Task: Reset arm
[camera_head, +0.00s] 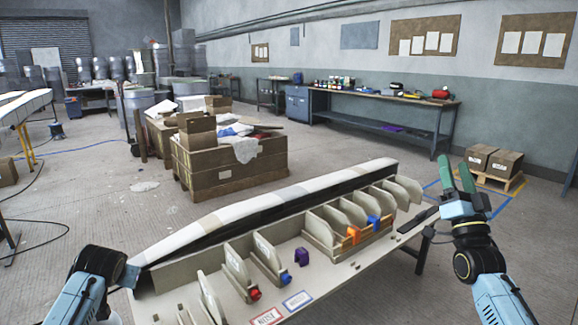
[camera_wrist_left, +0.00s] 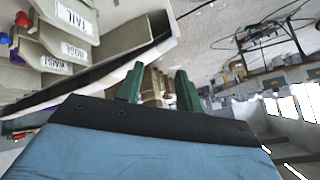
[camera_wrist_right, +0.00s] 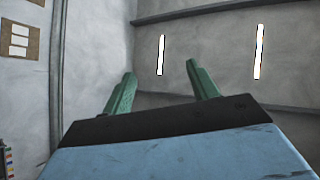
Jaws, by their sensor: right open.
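My right gripper (camera_head: 455,164) is raised at the right of the head view, beyond the right end of the mould table (camera_head: 345,270). Its green fingers point up and stand apart, with nothing between them; they also show in the right wrist view (camera_wrist_right: 160,69). My left arm is at the lower left of the head view, by the table's left end, where its fingers cannot be made out. In the left wrist view my left gripper (camera_wrist_left: 159,69) has its two green fingers apart and empty, with the long mould and its ribs to the left.
A long pale mould (camera_head: 250,210) lies along the table's back. Upright ribs, red and blue pieces and a purple piece (camera_head: 301,256) are on the table. A wooden crate (camera_head: 235,172) stands behind, and boxes on a pallet (camera_head: 493,179) at right. Open floor lies between.

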